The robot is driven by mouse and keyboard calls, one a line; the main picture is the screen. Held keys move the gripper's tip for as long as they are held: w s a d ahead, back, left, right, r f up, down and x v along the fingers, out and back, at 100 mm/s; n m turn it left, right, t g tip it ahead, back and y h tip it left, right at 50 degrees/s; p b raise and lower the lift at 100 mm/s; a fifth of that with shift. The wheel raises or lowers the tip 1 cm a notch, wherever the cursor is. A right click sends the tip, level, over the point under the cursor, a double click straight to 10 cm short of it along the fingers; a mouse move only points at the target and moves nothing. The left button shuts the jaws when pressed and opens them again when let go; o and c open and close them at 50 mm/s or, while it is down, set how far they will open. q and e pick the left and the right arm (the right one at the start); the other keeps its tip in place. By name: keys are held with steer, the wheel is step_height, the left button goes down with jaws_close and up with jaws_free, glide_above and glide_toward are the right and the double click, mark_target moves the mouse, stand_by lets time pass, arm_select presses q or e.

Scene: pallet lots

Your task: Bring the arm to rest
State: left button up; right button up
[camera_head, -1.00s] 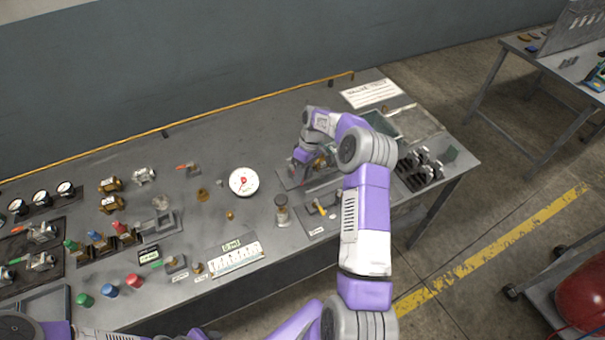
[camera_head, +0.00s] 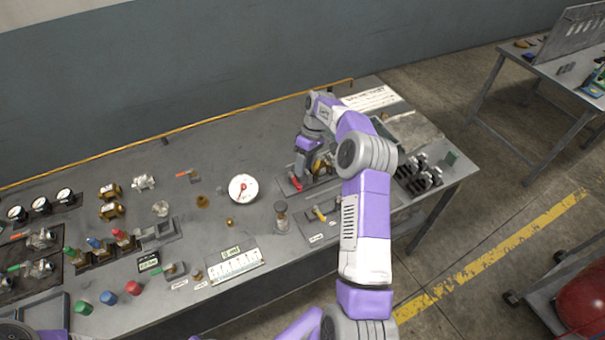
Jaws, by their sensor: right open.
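My right arm reaches from the bottom edge over the right part of the grey bench (camera_head: 262,120) and bends back to the left. My right gripper (camera_head: 308,163) points down, open, above a small fixture plate at the bench's right part. A brass valve body (camera_head: 321,168) and a red lever (camera_head: 295,183) show right beside and below the fingers. Whether the fingers touch them I cannot tell. Of my left arm only parts show along the bottom left edge; its gripper is out of view.
A round white gauge (camera_head: 242,188) and a small jar (camera_head: 281,214) stand left of the right gripper. A rack of dark fittings (camera_head: 418,174) is right of my forearm. A yellow rail (camera_head: 222,120) runs along the back edge. Several valves and caps crowd the left.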

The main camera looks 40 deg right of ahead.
steer(key=shift+d+r, duration=0.1)
steer(key=shift+r, duration=0.4)
